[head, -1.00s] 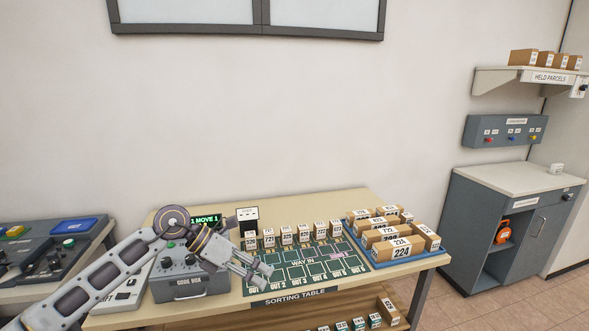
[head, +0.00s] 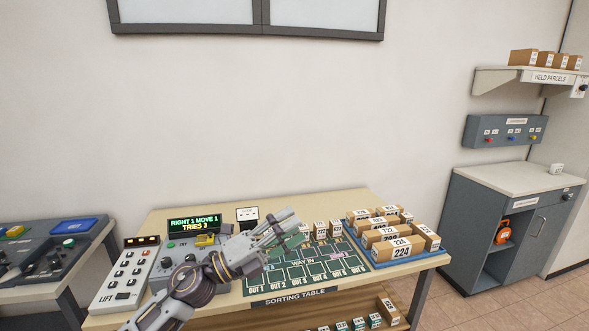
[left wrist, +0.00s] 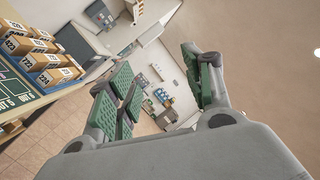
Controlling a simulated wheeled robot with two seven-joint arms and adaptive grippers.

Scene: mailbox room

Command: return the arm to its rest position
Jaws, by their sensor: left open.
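My left gripper (head: 287,226) is above the sorting table (head: 360,199) in the head view. It points up and to the right, over the row of small numbered boxes, and hides several of them. In the left wrist view my left gripper (left wrist: 165,88) has its green-padded fingers spread, with nothing between them. My left arm (head: 185,290) crosses the front of the table and covers part of the code box. My right gripper is not in either current view.
A blue tray (head: 434,253) of parcels stands on the table's right end. The lift panel (head: 124,275) and a lit display (head: 194,223) are at the left. A grey cabinet (head: 478,235) stands to the right.

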